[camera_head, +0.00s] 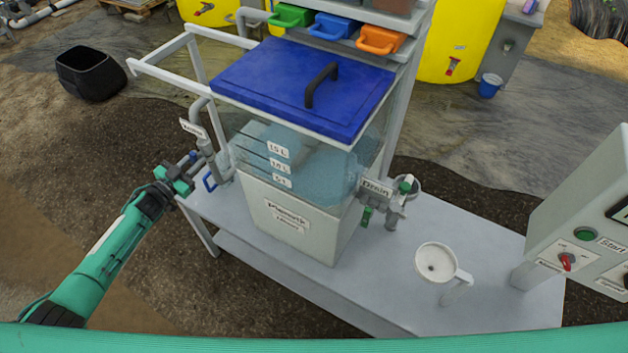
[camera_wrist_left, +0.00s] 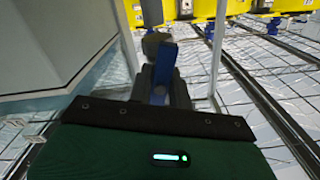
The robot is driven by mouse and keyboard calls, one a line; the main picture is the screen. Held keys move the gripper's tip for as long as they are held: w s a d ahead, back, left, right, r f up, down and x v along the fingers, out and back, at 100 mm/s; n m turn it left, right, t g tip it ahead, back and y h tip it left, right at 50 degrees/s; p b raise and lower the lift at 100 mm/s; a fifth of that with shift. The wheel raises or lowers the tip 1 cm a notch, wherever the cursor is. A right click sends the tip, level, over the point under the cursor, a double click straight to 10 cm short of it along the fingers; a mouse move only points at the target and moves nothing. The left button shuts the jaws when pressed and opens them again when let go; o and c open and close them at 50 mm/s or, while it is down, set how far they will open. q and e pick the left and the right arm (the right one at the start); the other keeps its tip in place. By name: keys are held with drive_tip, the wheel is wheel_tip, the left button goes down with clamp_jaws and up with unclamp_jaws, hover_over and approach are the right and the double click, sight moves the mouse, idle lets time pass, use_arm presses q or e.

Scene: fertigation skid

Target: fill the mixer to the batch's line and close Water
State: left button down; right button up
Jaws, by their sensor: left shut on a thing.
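The mixer tank (camera_head: 300,235) stands on a grey bench, with a clear upper wall and a blue lid (camera_head: 300,85) on top. Its wall carries level marks (camera_head: 279,165), the top one reading 15 L. Bluish water (camera_head: 325,175) shows behind them; its surface looks near the upper mark, but I cannot tell the exact level. A grey inlet pipe (camera_head: 203,120) with a small tag comes down at the tank's left side. My left gripper (camera_head: 181,175) is beside this pipe, shut on a blue valve lever (camera_wrist_left: 166,66). The lever's exact angle is unclear. My right gripper is out of view.
A drain valve (camera_head: 393,200) labelled Drain projects from the tank's right. A control box (camera_head: 590,220) with a green Start button stands at right. Coloured bins (camera_head: 334,27) sit above the lid.

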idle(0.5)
use_arm(q)
drive_tip(key=shift+f, duration=0.15)
drive_tip(key=m+b, duration=0.2)
drive_tip(key=m, duration=0.2)
drive_tip(key=m+b, duration=0.3)
drive_tip(key=shift+f+m, duration=0.2)
drive_tip(key=shift+m, duration=0.2)
drive_tip(key=shift+r+m+b, duration=0.1)
drive_tip(key=shift+m+b, duration=0.2)
drive_tip(key=shift+m, duration=0.2)
drive_tip(key=shift+r+m, duration=0.2)
drive_tip(key=shift+m, duration=0.1)
idle(4.5)
